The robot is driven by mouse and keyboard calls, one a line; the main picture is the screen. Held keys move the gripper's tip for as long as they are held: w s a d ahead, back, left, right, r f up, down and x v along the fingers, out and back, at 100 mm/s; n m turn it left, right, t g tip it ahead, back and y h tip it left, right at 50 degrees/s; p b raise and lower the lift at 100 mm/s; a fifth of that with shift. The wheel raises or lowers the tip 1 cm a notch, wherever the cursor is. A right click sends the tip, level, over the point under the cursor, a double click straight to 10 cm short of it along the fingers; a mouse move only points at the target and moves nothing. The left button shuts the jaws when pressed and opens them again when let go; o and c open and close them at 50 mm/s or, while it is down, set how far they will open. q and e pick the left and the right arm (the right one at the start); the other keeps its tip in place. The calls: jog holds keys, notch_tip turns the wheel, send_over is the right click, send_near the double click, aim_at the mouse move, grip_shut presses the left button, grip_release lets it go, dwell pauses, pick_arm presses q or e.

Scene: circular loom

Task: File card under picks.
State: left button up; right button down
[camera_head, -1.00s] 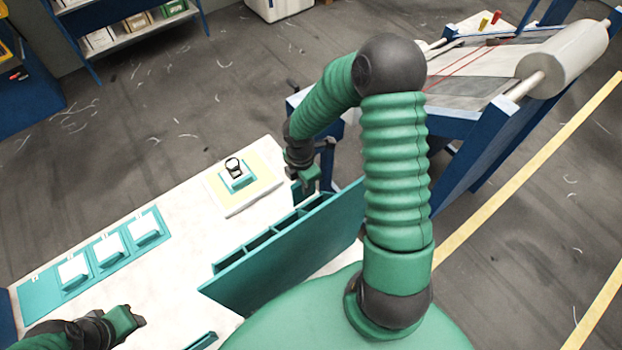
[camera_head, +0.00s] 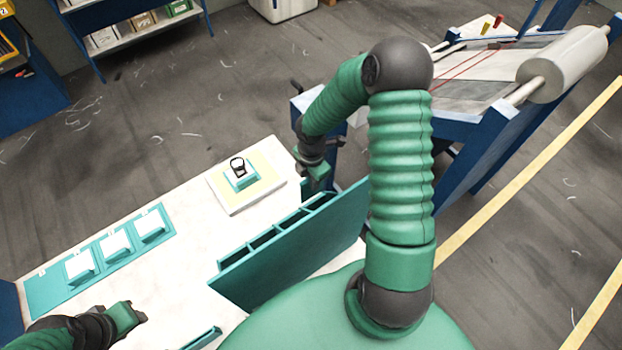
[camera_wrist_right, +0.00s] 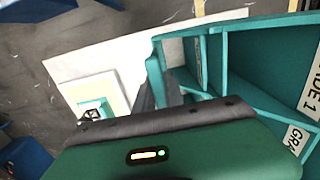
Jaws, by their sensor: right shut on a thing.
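In the right wrist view the rack (camera_wrist_right: 252,68) opens to the right of the gripper, with partly visible labels, one reading "...DE 1". Three white cards or blocks (camera_head: 115,243) sit on a teal strip at the left of the table. My left gripper (camera_head: 138,314) is low at the left, above the table; its fingers are unclear.
The white table (camera_head: 180,285) is clear between strip and rack. A blue-framed loom (camera_head: 480,120) with a white roller stands at the right. Shelves (camera_head: 135,32) stand at the back left.

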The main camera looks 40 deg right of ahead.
jog(key=shift+d+f, duration=0.15)
jog(key=shift+d, duration=0.35)
jog(key=shift+d+f, duration=0.1)
jog(key=shift+d, duration=0.15)
jog(key=shift+f, duration=0.1)
jog(key=shift+a+f, duration=0.25)
jog(key=shift+a, duration=0.25)
jog(key=shift+a+f+b, duration=0.15)
jog(key=shift+a+b, duration=0.1)
jog(key=shift+b, duration=0.1)
jog(key=shift+d+f, duration=0.1)
jog(key=shift+f, duration=0.2)
jog(key=shift+d+f, duration=0.3)
jog(key=shift+d, duration=0.15)
pick_arm(q)
jog(key=shift+d+f, duration=0.45)
jog(key=shift+d, duration=0.1)
